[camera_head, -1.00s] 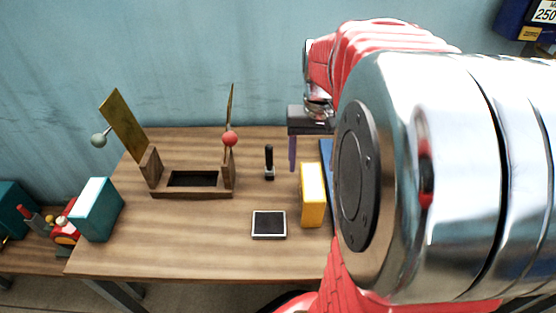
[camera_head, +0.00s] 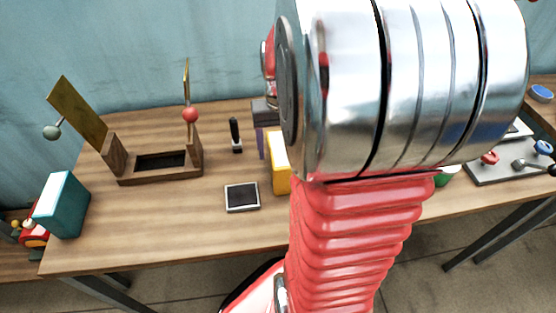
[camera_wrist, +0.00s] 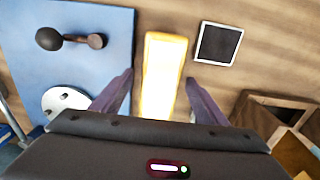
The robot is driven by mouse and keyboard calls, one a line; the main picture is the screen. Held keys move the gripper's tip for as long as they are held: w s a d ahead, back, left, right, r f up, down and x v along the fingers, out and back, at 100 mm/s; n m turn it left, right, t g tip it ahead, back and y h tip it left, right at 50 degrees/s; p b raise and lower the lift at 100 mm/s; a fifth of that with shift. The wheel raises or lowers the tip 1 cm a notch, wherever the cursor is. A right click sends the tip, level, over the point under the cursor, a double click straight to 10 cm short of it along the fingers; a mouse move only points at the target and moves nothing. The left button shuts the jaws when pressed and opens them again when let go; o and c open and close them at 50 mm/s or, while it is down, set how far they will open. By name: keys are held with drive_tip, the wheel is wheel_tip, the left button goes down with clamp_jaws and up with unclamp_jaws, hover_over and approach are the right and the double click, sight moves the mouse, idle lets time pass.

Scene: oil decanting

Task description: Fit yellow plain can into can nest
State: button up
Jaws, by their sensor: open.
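The yellow plain can (camera_head: 280,165) is a box-shaped can standing on the wooden table, its right side hidden by my arm. In the wrist view the can (camera_wrist: 163,65) lies between my two purple fingers, with a gap on each side. My gripper (camera_wrist: 160,98) is open and not holding the can. In the head view only part of my gripper (camera_head: 260,142) shows, just behind the can. A wooden holder (camera_head: 160,175) with a dark rectangular recess stands to the left, with two raised flaps. I cannot tell for certain that this is the can nest.
A small black square pad in a light frame (camera_head: 242,197) lies left of the can. A black-handled tool (camera_head: 236,135) stands behind the pad. A teal box (camera_head: 62,205) is at the left edge. A blue board (camera_wrist: 85,50) with a dark knob is beside the can.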

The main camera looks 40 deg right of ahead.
drive_tip(key=shift+f, duration=0.65)
drive_tip(key=shift+c, duration=0.7)
clamp_jaws()
